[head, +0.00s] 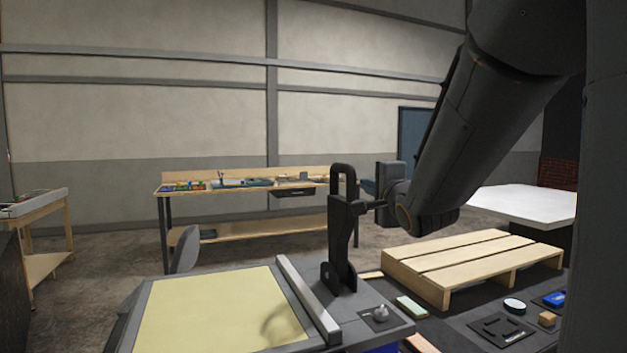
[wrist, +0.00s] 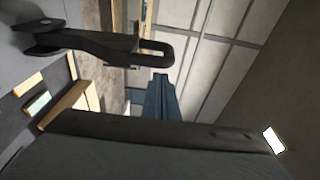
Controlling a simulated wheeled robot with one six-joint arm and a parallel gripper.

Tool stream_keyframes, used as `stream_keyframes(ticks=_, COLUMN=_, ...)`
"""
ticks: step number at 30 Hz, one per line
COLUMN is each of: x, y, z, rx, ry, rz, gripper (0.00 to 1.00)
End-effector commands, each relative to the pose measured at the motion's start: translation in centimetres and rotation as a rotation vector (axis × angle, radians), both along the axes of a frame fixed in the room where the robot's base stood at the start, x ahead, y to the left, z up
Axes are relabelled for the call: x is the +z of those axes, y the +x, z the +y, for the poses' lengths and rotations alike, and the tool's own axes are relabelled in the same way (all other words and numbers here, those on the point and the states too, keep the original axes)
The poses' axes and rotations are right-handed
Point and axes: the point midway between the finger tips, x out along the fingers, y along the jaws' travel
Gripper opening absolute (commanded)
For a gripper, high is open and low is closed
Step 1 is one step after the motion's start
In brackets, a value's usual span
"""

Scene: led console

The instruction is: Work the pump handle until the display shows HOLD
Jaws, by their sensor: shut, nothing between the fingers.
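The black pump handle (head: 343,235) stands upright on the right part of a grey console (head: 350,325), with a loop at its top. It also shows sideways in the wrist view (wrist: 100,43). My gripper (head: 366,205) is shut and empty, at the right side of the handle just below its loop. Its tip looks very close to the handle; I cannot tell whether they touch. I see no readable display text in either view.
The console has a pale yellow panel (head: 215,312), a raised grey bar (head: 308,300) and a small knob (head: 380,313). A wooden pallet (head: 470,262) lies to the right, near a dark surface with small items. A workbench (head: 255,190) stands behind.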

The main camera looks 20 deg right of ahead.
Motion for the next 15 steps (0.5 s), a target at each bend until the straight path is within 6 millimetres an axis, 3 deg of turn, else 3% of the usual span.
stream_keyframes(ticks=9, x=0.0, y=5.1, z=-0.8, rx=0.001, ry=0.001, rz=0.002, gripper=0.00)
stream_keyframes(ticks=15, x=0.0, y=7.2, z=-1.2, rx=-0.001, ry=0.000, rz=0.002, gripper=0.00)
